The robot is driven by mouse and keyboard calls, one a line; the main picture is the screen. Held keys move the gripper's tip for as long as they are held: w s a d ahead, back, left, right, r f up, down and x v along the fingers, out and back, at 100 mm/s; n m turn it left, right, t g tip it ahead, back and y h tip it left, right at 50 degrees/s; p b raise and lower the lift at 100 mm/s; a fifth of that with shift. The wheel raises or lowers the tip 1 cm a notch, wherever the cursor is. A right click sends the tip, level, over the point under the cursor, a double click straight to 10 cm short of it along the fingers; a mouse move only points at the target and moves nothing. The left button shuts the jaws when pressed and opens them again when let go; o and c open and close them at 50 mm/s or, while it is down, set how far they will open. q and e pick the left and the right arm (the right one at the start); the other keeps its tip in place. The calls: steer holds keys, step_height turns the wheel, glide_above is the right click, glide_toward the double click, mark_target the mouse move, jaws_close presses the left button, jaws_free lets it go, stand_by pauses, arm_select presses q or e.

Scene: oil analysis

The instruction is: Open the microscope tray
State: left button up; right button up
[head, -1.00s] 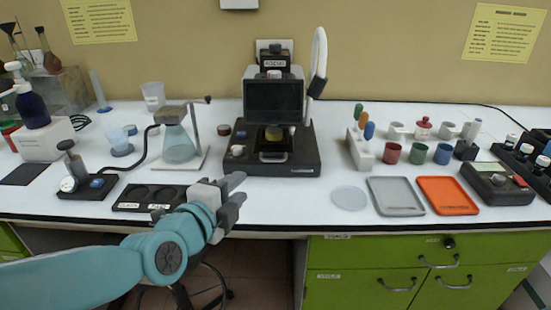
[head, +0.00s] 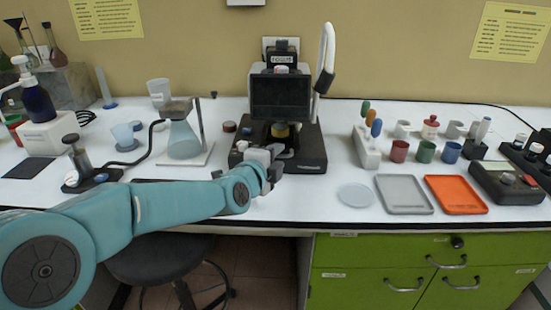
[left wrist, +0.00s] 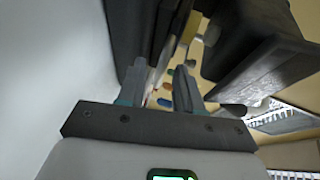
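The microscope (head: 284,95) is a black and white instrument with a dark screen (head: 281,98), standing on a black base (head: 308,150) at the middle of the bench. My left gripper (head: 278,160) is at the front of this base, in front of the tray area, and hides the tray and its handle. In the left wrist view, the two fingers (left wrist: 160,88) are apart, close to the dark microscope parts. I cannot tell whether the tray handle lies between them. My right gripper is not in view.
An Erlenmeyer flask (head: 184,138) on a stand is left of the microscope. Right of it are a rack of coloured handles (head: 368,148), a clear dish (head: 356,196), a grey tray (head: 404,195) and an orange tray (head: 456,195). A stool (head: 160,258) is below the bench.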

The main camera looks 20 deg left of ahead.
arm_select(q)
steer(key=shift+w, duration=0.1)
jaws_close()
stand_by(1.4)
